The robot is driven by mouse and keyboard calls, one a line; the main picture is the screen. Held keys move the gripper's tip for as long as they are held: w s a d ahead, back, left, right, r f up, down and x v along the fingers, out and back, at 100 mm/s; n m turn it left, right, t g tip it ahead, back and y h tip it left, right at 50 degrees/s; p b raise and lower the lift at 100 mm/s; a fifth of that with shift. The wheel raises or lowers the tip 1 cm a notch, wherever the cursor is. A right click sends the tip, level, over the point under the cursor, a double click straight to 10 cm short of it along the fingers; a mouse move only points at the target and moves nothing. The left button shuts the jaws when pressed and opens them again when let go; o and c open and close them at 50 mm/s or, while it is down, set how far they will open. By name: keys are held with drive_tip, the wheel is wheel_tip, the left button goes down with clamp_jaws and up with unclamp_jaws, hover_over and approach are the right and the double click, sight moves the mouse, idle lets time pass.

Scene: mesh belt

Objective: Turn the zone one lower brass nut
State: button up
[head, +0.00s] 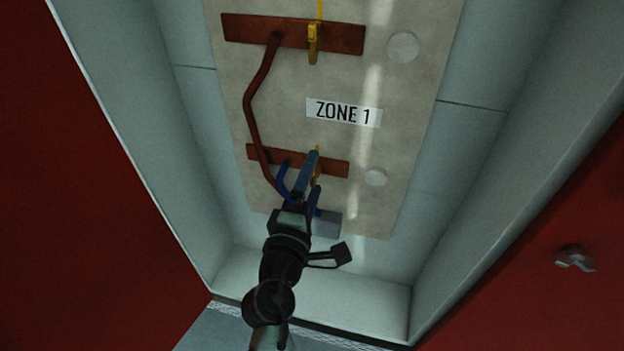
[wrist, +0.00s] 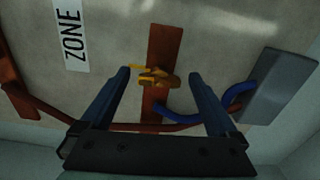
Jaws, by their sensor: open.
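The lower brass nut (wrist: 158,77) is a small yellow, winged shape on the lower copper-brown bar (wrist: 163,45) in the wrist view. In the head view that bar (head: 334,168) lies below the ZONE 1 label, and the nut is mostly hidden by my gripper (head: 313,172). My gripper is open with blue fingers. In the wrist view the nut appears between the two fingertips, nearer the left one. I cannot tell how far the fingertips are from the bar, and no contact shows.
An upper brown bar (head: 340,36) carries another yellow fitting (head: 313,42). A brown pipe (head: 249,105) links the bars on the left. A blue cable (wrist: 185,112) runs from the lower bar to a grey box (wrist: 280,85). Pale recess walls (head: 470,150) stand on both sides.

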drive_tip(key=b+v, duration=0.1)
drive_tip(key=v, duration=1.2)
